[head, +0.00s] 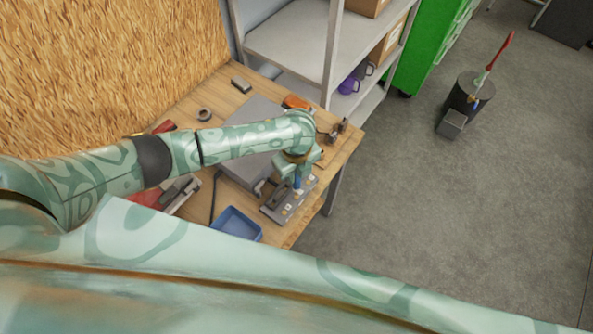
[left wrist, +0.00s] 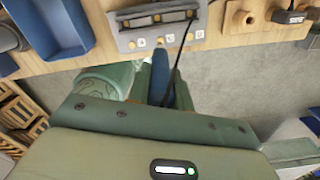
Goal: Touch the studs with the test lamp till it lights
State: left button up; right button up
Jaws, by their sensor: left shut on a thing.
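My left gripper (head: 296,168) is shut on the blue handle of the test lamp (head: 297,182), above the grey stud block (head: 268,207) at the bench's front edge. In the left wrist view the blue lamp handle (left wrist: 158,82) sits between the fingers (left wrist: 165,90), with a dark cable running upward past it. The stud block (left wrist: 123,38) carries a row of small brass studs (left wrist: 160,38) with letter labels. The lamp's tip is hidden, so I cannot tell whether it touches a stud. I see no lit lamp. My right gripper is not in view.
A blue tray (head: 237,223) stands left of the block; it also shows in the left wrist view (left wrist: 50,30). A grey panel (head: 245,125), a tape roll (head: 204,114) and red tools lie on the wooden bench (head: 180,128). Shelves (head: 285,45) stand behind; open floor is right.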

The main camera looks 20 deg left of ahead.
pick_arm(q)
jog(key=shift+f+b, duration=0.5)
jog(key=shift+f, duration=0.45)
dwell(0.4)
jog(key=shift+r, duration=0.1)
dwell(0.9)
notch_tip(320, 180, up, 5)
jog(key=p, duration=0.6)
